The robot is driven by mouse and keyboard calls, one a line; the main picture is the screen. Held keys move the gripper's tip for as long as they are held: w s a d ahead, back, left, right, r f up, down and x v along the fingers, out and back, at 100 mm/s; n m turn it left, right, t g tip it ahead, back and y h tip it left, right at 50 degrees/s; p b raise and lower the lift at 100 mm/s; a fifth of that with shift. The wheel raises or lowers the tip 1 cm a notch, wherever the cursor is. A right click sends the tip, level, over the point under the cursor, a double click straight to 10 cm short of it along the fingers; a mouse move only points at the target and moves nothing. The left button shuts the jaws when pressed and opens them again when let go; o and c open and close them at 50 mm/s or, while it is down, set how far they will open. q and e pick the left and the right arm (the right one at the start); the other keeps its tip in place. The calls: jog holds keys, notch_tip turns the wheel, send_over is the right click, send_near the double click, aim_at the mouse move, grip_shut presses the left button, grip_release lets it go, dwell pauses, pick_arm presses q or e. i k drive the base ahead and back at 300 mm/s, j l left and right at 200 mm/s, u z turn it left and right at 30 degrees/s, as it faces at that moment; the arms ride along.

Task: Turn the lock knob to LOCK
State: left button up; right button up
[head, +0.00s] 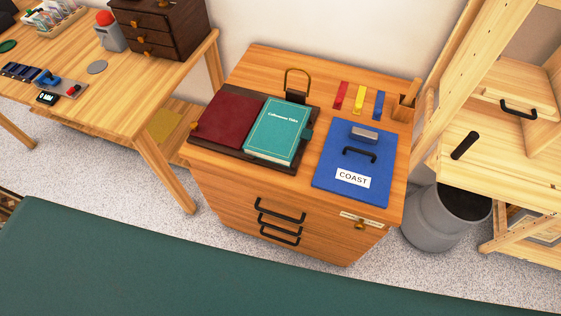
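A small brass knob (360,225) sits at the upper right of the front of the wooden cabinet (225,190), just under a pale label strip (361,219). It looks like the lock knob. The label's lettering is too small to read, and I cannot tell which way the knob points. Black drawer handles (280,211) are to its left on the same front. Neither of my grippers is in view.
A grey bin (430,225) stands right of the cabinet. A dark green surface (150,265) fills the foreground. Speckled floor lies between.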

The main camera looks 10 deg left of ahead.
aim_at(360, 226)
jog(key=z, duration=0.7)
